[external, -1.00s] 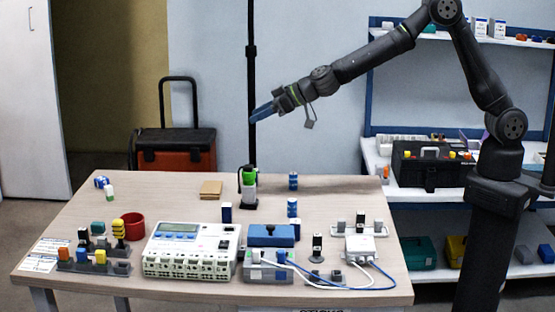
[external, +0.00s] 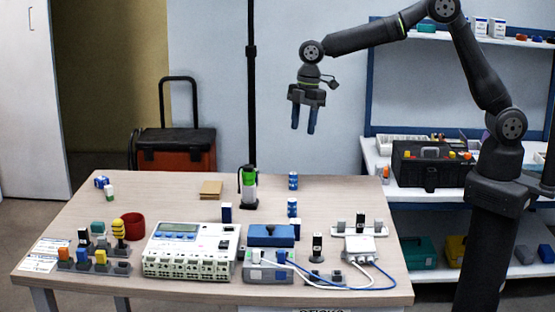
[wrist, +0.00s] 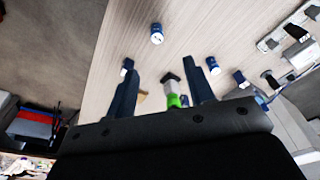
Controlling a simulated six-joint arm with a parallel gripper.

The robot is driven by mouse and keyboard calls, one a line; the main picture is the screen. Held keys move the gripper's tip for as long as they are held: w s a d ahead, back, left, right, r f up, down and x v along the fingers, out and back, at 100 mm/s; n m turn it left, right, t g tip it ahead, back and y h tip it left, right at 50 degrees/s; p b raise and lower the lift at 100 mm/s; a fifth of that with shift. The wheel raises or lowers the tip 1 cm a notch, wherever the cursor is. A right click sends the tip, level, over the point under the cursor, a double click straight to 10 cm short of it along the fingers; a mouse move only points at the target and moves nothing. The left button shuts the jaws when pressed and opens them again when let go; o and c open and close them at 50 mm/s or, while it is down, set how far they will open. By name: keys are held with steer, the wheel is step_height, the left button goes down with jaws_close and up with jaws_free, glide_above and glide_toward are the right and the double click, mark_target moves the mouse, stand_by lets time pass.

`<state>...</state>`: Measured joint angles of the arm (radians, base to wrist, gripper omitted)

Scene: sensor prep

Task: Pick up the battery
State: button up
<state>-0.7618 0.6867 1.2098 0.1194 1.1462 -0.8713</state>
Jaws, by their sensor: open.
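Two blue cylinders with white bands, which look like batteries, stand at the back of the table, one farther back (external: 293,181) and one nearer (external: 292,208). I cannot tell which one is the battery of the task. In the wrist view, a similar blue cylinder (wrist: 157,34) shows beyond my fingertips, with smaller blue pieces at left (wrist: 127,66) and right (wrist: 213,65). My gripper (external: 303,131) is open and empty, pointing down, well above the table's back edge. Its two blue fingers (wrist: 165,80) are spread apart in the wrist view.
A green and black object (external: 249,185) stands left of the cylinders; its green part shows between my fingers in the wrist view. A blue box (external: 271,235), a white panel device (external: 190,250) and a wired module (external: 360,245) stand nearer the front. The back right tabletop is clear.

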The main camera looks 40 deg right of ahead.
glide_toward(293, 189)
steer(key=shift+w+d+f, duration=0.1)
steer(key=shift+d+f, duration=0.2)
steer(key=shift+f, duration=0.45)
steer(key=shift+w+a+f, duration=0.1)
steer(key=shift+a+f, duration=0.15)
steer(key=shift+f, duration=0.6)
steer(key=shift+w+a+f, duration=0.15)
steer(key=shift+a+f, duration=0.05)
steer(key=shift+f, duration=0.7)
steer(key=shift+w+a+f, duration=0.1)
steer(key=shift+a+f, duration=0.15)
steer(key=shift+f, duration=0.6)
jaws_close()
